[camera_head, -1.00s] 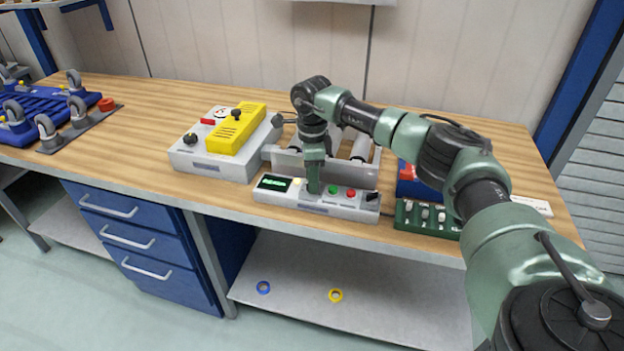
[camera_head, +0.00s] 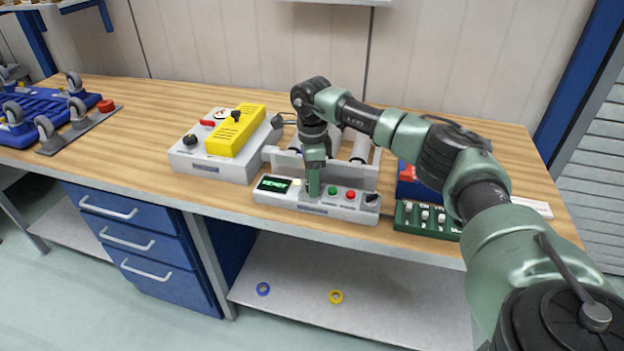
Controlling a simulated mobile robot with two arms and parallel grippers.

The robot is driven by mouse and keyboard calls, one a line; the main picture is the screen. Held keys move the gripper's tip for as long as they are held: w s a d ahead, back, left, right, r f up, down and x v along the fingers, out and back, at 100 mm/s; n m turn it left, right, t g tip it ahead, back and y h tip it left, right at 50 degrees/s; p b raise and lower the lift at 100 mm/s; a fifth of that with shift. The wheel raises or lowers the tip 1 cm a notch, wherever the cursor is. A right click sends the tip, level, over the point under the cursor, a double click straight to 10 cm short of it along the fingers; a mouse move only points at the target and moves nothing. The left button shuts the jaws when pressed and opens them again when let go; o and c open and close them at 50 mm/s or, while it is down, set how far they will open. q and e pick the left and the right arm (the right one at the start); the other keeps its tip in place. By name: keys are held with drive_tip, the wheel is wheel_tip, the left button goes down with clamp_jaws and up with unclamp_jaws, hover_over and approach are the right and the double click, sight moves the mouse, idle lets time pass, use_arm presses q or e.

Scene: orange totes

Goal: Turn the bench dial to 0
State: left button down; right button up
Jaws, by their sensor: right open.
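A light grey control panel (camera_head: 290,207) lies along the front of the bench. It has a green-lit display (camera_head: 272,185), a green button (camera_head: 332,190), a red button (camera_head: 350,194) and a black knob (camera_head: 371,198) at its right end. Another black knob (camera_head: 190,140) sits on a grey box (camera_head: 205,165) further left. I cannot tell which knob is the bench dial, nor read its setting. My right gripper (camera_head: 313,190) points down at the panel between the display and the green button, left of the panel's knob. It is open; its fingertips barely show. My left gripper is out of view.
A yellow block (camera_head: 236,131) lies on the grey box. A green rack (camera_head: 428,218) and a blue-and-red item (camera_head: 415,182) lie to the right. A blue caster tray (camera_head: 40,110) is far left. Bench between is clear.

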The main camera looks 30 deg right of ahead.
wheel_tip(320, 180, up, 8)
drive_tip(key=shift+f+b, duration=0.1)
drive_tip(key=shift+b, duration=0.5)
